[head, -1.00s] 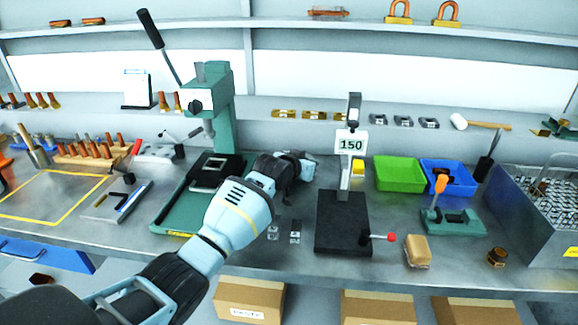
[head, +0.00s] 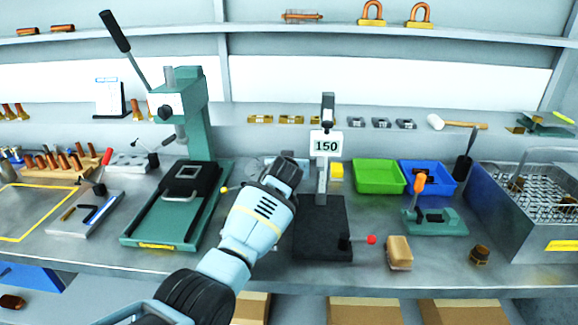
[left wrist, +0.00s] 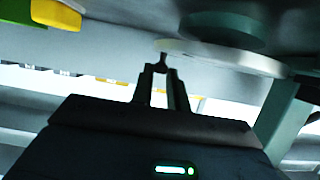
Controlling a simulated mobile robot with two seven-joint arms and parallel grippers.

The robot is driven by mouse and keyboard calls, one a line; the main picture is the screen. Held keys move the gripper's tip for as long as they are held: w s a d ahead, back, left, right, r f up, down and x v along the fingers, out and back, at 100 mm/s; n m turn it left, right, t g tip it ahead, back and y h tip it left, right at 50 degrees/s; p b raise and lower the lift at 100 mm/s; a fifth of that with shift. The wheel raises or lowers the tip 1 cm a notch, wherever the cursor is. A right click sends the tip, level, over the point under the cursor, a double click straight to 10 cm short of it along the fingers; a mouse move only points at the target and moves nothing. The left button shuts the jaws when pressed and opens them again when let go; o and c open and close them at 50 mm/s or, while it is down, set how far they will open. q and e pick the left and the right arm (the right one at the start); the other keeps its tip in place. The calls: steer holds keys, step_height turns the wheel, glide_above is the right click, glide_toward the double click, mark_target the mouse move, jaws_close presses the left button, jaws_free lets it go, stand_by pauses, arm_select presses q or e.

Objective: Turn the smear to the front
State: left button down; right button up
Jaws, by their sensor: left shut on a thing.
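My left gripper (head: 284,172) reaches over the bench between the green press and the dark stand with the 150 sign. Its fingertips are hidden behind my wrist in the head view. In the left wrist view the two fingers (left wrist: 161,88) are close together, with a small dark stub (left wrist: 162,59) between their tips. The stub is close to the edge of a pale grey disc-like part (left wrist: 225,55); I cannot tell whether they are joined. A dark green round part (left wrist: 222,28) shows above the disc. I cannot make out a smear in either view. My right gripper is out of view.
The green press (head: 190,115) stands left of my arm. The dark stand (head: 322,225), with a red-knobbed lever, is close on the right.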

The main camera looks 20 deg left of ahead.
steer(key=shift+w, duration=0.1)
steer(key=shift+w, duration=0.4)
arm_select(q)
steer(key=c, duration=1.4)
jaws_free()
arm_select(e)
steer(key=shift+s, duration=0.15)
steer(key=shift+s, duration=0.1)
